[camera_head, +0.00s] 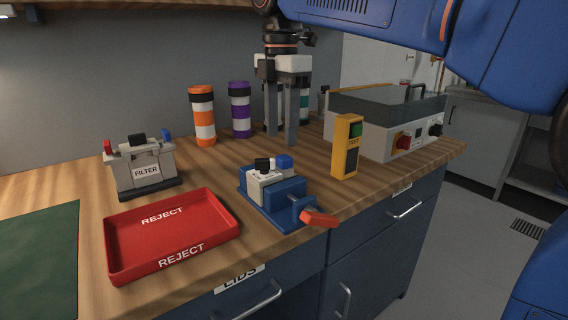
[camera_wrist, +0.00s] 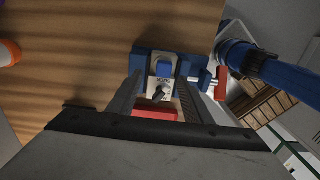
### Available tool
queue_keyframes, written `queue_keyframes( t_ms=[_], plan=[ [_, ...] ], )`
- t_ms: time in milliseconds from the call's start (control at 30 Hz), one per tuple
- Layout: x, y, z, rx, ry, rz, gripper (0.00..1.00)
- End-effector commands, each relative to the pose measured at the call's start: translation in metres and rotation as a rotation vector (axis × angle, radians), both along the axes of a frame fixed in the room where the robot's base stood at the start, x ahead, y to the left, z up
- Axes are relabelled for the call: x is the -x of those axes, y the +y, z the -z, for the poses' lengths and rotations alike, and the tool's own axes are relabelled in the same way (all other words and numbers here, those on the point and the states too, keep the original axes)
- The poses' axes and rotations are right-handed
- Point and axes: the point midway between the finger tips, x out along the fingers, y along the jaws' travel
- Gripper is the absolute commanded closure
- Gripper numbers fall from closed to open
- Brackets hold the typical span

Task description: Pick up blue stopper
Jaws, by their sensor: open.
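A blue stopper (camera_head: 284,161) sits on a pale block (camera_head: 262,178), beside a black knob (camera_head: 262,164). The block is held in a blue vise (camera_head: 292,192) with a red handle. Another small blue piece (camera_head: 167,135) is on the filter unit (camera_head: 146,168). My gripper (camera_head: 281,140) points down, open and empty, above the table behind the vise. In the wrist view the blue stopper (camera_wrist: 163,69) lies between the lines of the two fingers (camera_wrist: 158,80), apart from them.
A red reject tray (camera_head: 172,272) lies front left of the vise. A yellow box with a green button (camera_head: 346,146) stands to its right, before a large grey machine (camera_head: 385,120). Orange (camera_head: 203,115), purple (camera_head: 240,110) and green banded tubes stand behind.

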Motion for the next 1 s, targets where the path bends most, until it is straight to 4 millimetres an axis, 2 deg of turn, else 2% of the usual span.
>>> queue_keyframes(
  t_ms=[167, 433, 767, 800, 967, 1000],
  plan=[
    [0.003, -0.001, 0.012, 0.000, 0.000, 0.000, 0.55],
    [0.008, -0.003, 0.046, 0.001, 0.001, 0.000, 0.55],
    [0.007, -0.002, 0.053, -0.001, -0.001, 0.000, 0.55],
    [0.007, -0.002, 0.053, 0.000, 0.000, 0.000, 0.59],
    [0.007, -0.002, 0.053, 0.000, 0.000, 0.000, 0.98],
    [0.007, -0.002, 0.053, 0.000, 0.000, 0.000, 1.00]
  ],
)
